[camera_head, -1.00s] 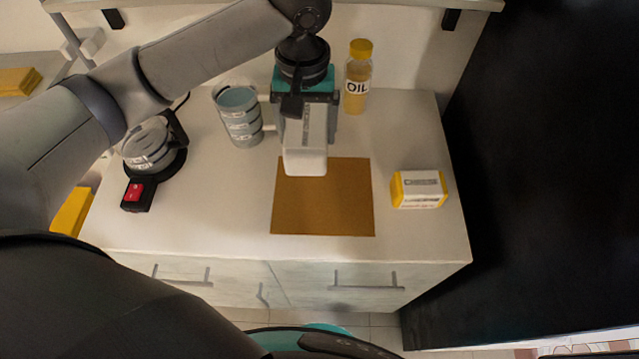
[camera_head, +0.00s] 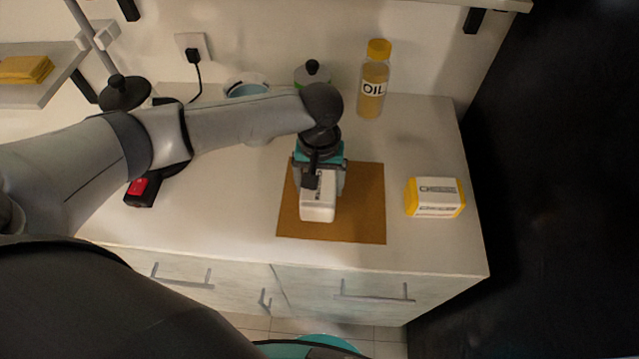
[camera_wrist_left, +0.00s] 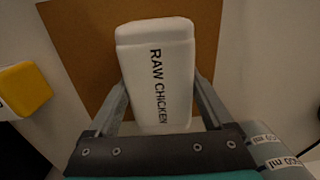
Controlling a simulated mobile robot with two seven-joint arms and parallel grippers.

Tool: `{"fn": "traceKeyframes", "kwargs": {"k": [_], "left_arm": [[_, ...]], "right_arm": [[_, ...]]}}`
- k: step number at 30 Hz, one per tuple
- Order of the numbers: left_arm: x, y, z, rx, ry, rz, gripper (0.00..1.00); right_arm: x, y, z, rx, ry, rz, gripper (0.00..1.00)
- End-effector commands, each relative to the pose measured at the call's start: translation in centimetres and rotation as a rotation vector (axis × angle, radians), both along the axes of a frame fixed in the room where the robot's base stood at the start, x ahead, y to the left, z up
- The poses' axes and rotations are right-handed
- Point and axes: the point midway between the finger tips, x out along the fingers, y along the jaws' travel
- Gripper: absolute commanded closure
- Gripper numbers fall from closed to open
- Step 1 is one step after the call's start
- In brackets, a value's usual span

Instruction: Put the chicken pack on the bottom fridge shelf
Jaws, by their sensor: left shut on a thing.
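The chicken pack (camera_head: 318,207) is a white block over the brown board (camera_head: 360,222) on the counter. In the left wrist view the chicken pack (camera_wrist_left: 157,70) reads "RAW CHICKEN". My left gripper (camera_head: 318,190) is shut on it, with one finger on each side. I cannot tell whether the pack touches the board. The fridge shelf is not recognisable in these views. My right gripper is not in view.
A cheese pack (camera_head: 435,197) lies right of the board, and an oil bottle (camera_head: 373,80) stands behind it. A black-lidded jar (camera_head: 312,74) and a measuring cup (camera_head: 246,90) are at the back. A large dark surface (camera_head: 570,180) borders the counter's right side.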

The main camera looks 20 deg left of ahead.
Motion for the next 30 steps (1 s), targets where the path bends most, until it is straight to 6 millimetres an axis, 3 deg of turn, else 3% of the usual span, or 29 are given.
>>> {"fn": "traceKeyframes", "kwargs": {"k": [10,11,14,24,30], "left_arm": [[0.1,-0.1,-0.2,-0.002,-0.004,0.000,1.00],[0.0,0.0,-0.3,-0.002,-0.002,0.000,0.14],[0.1,0.0,-0.3,-0.001,-0.002,0.000,0.03],[0.1,0.0,0.0,0.000,-0.002,-0.001,0.00],[0.1,0.0,3.4,-0.003,-0.005,-0.001,0.00]], "right_arm": [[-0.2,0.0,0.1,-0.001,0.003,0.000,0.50],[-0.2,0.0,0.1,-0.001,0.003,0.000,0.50],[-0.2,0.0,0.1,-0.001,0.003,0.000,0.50],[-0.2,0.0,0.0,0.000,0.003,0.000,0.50],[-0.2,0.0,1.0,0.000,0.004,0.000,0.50]]}}
